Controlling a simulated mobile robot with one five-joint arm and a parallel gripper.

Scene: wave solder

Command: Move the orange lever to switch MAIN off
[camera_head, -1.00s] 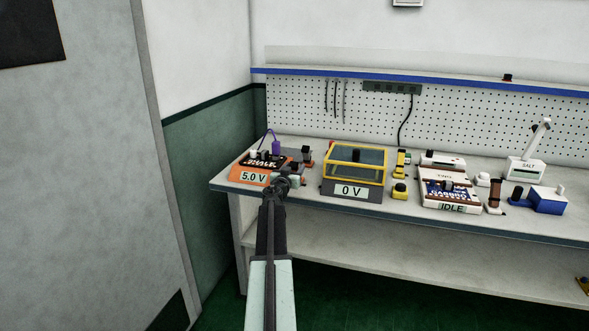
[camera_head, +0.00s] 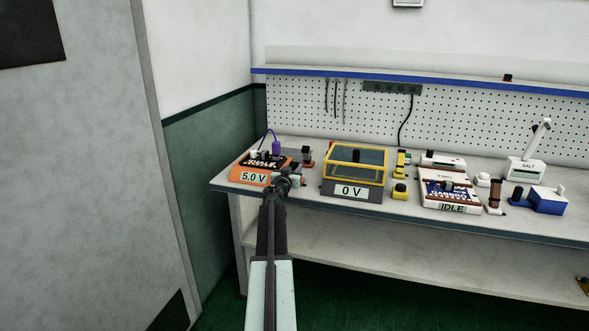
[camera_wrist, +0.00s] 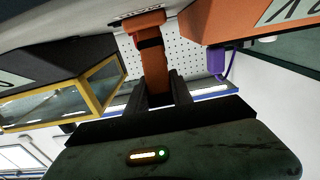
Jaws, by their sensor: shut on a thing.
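The orange lever (camera_wrist: 153,62) is in the middle of the wrist view, a flat orange-brown bar with a dark band near its far end. My gripper (camera_wrist: 158,82) is shut on the lever, one dark finger on each side of it. In the head view my gripper (camera_head: 284,183) is at the bench front, between the orange 5.0 V unit (camera_head: 250,176) and the 0 V unit (camera_head: 351,190). It hides the lever there.
A yellow-framed clear box (camera_head: 328,170) stands close right of my gripper. A purple part (camera_head: 276,147) with a cable is behind the orange unit. The workbench (camera_head: 225,184) holds several more devices to the right. The floor in front is clear.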

